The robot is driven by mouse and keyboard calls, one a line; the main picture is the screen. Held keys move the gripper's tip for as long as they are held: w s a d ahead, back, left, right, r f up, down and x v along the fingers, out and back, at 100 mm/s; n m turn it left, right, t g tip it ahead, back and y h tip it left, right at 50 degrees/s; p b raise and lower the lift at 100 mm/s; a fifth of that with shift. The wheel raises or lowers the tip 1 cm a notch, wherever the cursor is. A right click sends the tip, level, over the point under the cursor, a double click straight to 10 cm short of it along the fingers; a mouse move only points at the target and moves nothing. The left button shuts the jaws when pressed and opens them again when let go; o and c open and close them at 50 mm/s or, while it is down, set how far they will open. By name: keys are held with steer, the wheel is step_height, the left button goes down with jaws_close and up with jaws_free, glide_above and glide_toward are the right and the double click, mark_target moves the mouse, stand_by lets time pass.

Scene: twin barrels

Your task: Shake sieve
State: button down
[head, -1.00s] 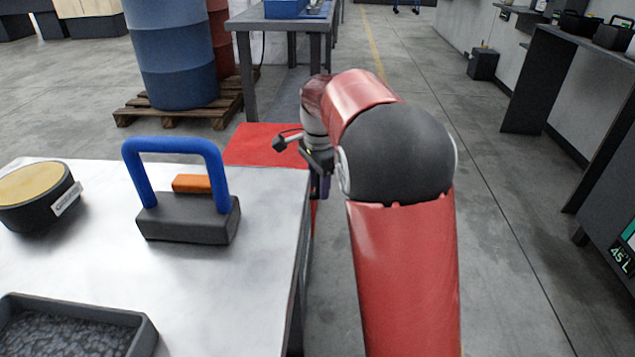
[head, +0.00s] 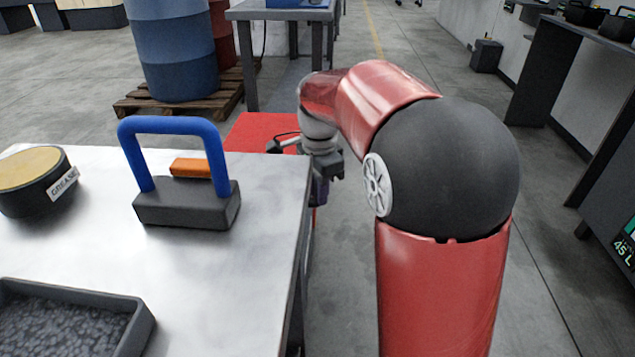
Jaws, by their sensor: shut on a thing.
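My gripper (head: 320,186) is small in the head view, just off the right edge of the table and pointing down. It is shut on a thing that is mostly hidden. A dark purplish part shows at the jaws, and I cannot tell whether it belongs to a sieve. No sieve can be clearly made out. A dark grey tray (head: 142,331) holding grey, grainy material sits at the table's front left.
On the metal table (head: 225,275) stand a dark block with a blue handle (head: 180,126) and a round grease tin (head: 35,198). A red mat (head: 255,132) lies beyond. A blue barrel (head: 178,60) stands on a pallet (head: 135,107).

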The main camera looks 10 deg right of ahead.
steer(key=shift+s+a, duration=0.1)
steer(key=shift+s, duration=0.1)
steer(key=c, duration=1.3)
jaws_free()
steer(key=shift+s, duration=0.1)
step_height(320, 180, up, 8)
steer(key=shift+p, duration=0.5)
